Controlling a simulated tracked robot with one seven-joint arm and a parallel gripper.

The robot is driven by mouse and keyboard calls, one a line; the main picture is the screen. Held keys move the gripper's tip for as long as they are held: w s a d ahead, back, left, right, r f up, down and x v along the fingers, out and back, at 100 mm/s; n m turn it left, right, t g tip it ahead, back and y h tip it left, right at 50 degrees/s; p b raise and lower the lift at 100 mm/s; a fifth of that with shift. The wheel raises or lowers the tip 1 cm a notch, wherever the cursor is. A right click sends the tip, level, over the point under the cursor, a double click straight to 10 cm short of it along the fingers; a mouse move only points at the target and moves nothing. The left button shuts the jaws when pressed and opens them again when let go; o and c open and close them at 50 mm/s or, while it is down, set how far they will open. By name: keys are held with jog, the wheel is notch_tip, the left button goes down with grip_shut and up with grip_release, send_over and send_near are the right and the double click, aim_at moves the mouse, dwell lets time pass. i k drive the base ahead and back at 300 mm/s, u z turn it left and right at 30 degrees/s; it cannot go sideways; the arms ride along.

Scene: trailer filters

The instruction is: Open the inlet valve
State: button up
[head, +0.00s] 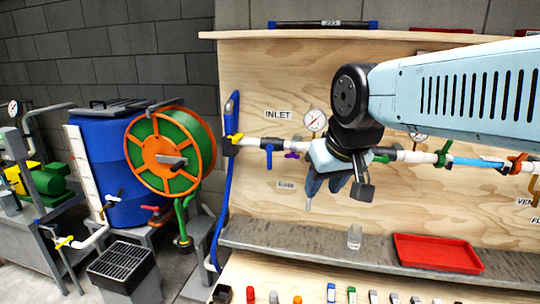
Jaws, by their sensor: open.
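A board label reading INLET (278,115) sits above a white pipe (250,141) on the plywood panel. Along this pipe I see a yellow-handled valve (236,140) at the left end, a valve with a blue handle (268,158) hanging down, and a small purple handle (292,155). I cannot tell for certain which handle is the inlet valve's. My gripper (325,188) is open, with its fingers pointing down in front of the panel, right of the purple handle. It appears empty. My wrist and gripper hide part of the pipe behind them.
A round gauge (315,120) is above the pipe. Green (443,152) and orange (516,163) handles are to the right. A grey shelf (300,246) below bears a glass jar (354,238) and a red tray (438,253). A hose reel (170,152) and blue tank (98,165) stand left.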

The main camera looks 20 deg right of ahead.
aim_at(269, 148)
jog(key=u, duration=0.7)
jog(key=k, duration=1.3)
jog(key=z, duration=0.55)
jog(key=i, duration=1)
jog(key=u, duration=0.05)
